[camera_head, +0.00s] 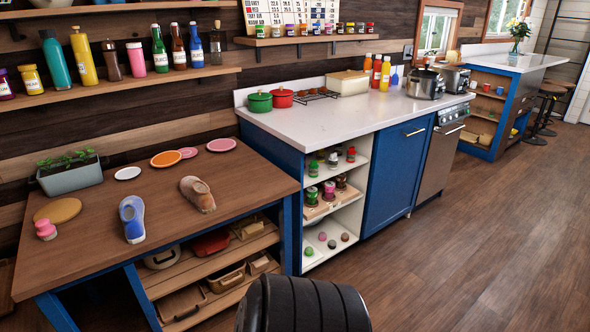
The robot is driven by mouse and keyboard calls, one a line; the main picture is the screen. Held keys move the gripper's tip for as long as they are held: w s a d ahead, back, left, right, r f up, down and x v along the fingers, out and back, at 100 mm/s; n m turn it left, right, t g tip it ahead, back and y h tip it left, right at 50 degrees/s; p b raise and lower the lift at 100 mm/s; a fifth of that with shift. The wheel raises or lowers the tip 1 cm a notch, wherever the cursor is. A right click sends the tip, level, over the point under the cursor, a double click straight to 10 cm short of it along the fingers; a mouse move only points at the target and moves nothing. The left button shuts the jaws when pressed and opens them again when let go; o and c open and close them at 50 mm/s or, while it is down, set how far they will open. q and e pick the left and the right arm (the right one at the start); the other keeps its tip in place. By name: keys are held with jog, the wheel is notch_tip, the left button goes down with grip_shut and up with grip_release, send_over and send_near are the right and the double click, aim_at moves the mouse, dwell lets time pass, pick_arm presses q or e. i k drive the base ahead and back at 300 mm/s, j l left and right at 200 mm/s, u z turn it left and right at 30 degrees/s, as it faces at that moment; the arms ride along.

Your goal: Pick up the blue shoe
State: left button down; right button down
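The blue shoe (132,218) stands on the wooden table (95,262) at the left, near the table's front edge, with its whitish opening facing up. A brown shoe (198,194) lies on the same table to its right. Neither of my grippers shows in the head view. A dark ribbed part at the bottom centre looks like part of my own body. Nothing touches the blue shoe.
A pink item (46,229), a round wooden board (58,210), several coloured discs and a planter (70,174) share the table. A shelf of bottles (120,83) hangs above. A white counter (345,116) adjoins at the right. The floor (470,240) at right is clear.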

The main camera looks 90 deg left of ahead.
aim_at(132, 211)
jog(key=u, duration=3.9)
